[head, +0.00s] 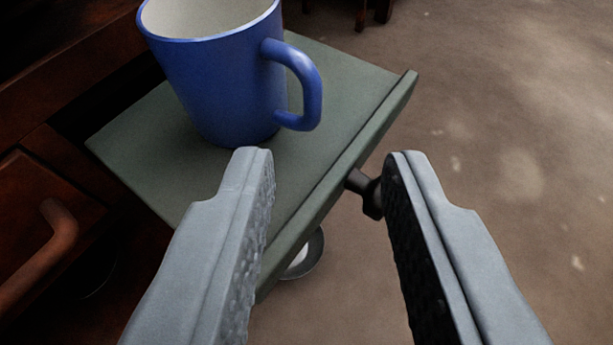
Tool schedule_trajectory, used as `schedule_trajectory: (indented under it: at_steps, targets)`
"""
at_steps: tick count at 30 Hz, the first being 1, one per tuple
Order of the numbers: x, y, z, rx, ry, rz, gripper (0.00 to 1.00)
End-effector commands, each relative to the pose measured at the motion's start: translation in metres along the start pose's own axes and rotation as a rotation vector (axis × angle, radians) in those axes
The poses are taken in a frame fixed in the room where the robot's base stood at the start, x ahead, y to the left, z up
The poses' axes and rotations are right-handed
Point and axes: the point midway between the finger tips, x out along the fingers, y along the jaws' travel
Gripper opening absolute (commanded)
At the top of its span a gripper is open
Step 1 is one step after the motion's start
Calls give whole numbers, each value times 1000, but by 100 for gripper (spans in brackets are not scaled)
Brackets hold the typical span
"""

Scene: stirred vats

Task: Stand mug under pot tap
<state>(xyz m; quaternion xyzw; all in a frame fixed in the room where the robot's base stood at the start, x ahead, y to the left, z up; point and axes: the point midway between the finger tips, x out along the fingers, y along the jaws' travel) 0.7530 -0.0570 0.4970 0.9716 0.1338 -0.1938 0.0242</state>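A blue mug (222,88) with a pale inside stands upright on a grey-green pull-out board (330,75). Its handle (308,85) points to the right, and its top is cut off by the upper picture edge. My gripper (322,165) is open and empty, in front of the mug and apart from it, with the fingers on either side of the board's front edge. A dark knob (368,192) on that edge shows between the fingertips. No pot or tap can be made out.
Dark reddish wooden furniture with a curved handle (45,255) stands at the left. A round metal thing (306,257) shows partly below the board. Brown floor (500,120) lies open at the right, with dark wooden legs (365,10) at the top.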

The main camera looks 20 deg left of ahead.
Motion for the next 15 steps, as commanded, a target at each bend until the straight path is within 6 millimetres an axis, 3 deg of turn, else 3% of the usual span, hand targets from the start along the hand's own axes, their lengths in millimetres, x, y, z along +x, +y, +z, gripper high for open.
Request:
schedule_trajectory:
  at_steps: [10,15]
  targets:
    - [-4,0,-2,-1,1,2,31]
    - [-11,2,-31,-19,13,23,31]
